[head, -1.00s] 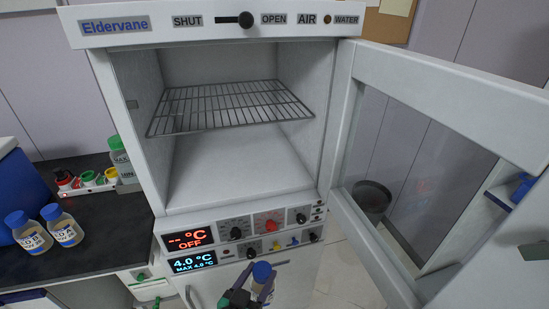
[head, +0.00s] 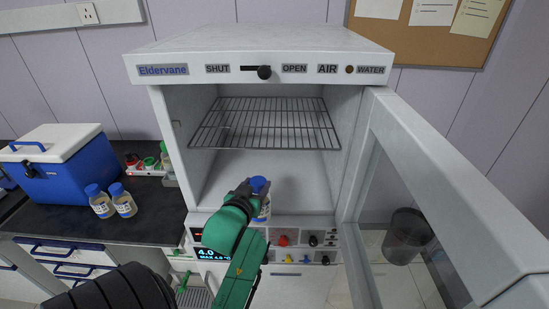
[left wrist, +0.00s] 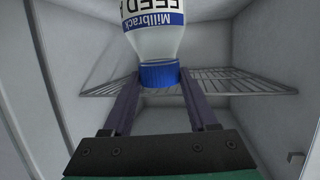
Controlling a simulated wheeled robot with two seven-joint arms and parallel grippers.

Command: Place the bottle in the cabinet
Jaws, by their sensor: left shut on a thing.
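The bottle with a blue cap (head: 259,185) is in my left gripper (head: 252,190), at the front opening of the cabinet. In the left wrist view the bottle (left wrist: 153,42) shows its white label and blue cap, with the cap between the two fingers of the gripper (left wrist: 158,85). The gripper is shut on the bottle. The cabinet (head: 160,130) is open at the front, with a wire shelf (head: 265,125) in its upper part and a bare floor below. The glass-paned door (head: 385,120) stands open to the right. My right gripper is out of view.
A black counter (head: 150,215) at the left holds a blue cooler box (head: 70,180), two blue-capped bottles (head: 112,203) and a rack of small coloured-cap items (head: 148,165). A dark bin (head: 405,237) stands on the floor behind the door glass.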

